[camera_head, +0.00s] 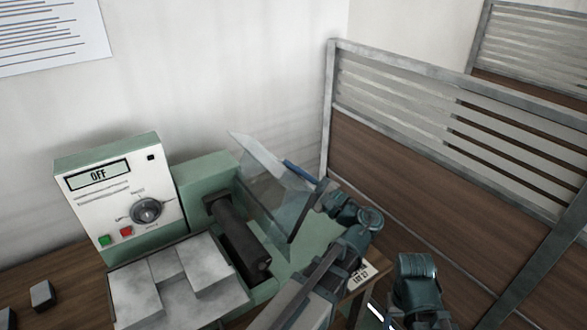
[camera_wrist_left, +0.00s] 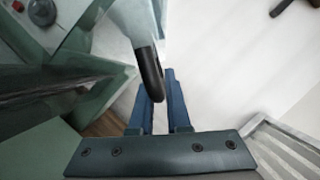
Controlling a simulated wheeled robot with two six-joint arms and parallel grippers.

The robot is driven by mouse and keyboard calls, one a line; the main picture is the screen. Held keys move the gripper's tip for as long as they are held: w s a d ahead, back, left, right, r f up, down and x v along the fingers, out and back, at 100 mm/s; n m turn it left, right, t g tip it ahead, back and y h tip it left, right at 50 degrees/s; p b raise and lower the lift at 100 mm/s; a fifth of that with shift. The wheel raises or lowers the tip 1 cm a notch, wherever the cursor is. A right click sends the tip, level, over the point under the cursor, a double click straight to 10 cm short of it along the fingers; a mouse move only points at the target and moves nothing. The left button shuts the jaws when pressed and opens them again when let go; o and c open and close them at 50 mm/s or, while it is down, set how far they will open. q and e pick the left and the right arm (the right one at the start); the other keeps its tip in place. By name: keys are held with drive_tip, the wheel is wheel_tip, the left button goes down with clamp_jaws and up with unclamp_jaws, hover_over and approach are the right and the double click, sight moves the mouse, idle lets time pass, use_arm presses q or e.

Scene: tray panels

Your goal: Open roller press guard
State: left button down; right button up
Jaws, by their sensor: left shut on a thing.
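The roller press (camera_head: 190,210) is a green machine on the wooden table at left. Its clear guard (camera_head: 262,180) stands raised and tilted beside the dark roller (camera_head: 238,235), which is exposed. My left gripper (camera_head: 300,170) is at the guard's upper right edge, its blue fingers shut on the guard. In the left wrist view, the gripper (camera_wrist_left: 160,92) closes around the guard's black handle (camera_wrist_left: 150,75), and the clear panel (camera_wrist_left: 133,18) extends above it. My right gripper is not visible; only a dark arm part (camera_head: 415,285) shows at the lower right.
The control box (camera_head: 120,195) reads OFF and has a knob, a green button and a red button. A metal-framed partition (camera_head: 430,160) stands close on the right. A white wall is behind.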

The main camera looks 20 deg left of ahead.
use_arm(q)
drive_tip(key=shift+s+a+r, duration=0.3)
drive_tip(key=shift+s+r, duration=0.25)
drive_tip(key=shift+s, duration=0.05)
use_arm(e)
drive_tip(key=shift+r, duration=0.55)
use_arm(q)
drive_tip(key=c, duration=0.9)
unclamp_jaws()
drive_tip(key=shift+d+f, duration=0.1)
drive_tip(key=shift+f, duration=0.05)
use_arm(e)
drive_tip(key=shift+d+f, duration=0.1)
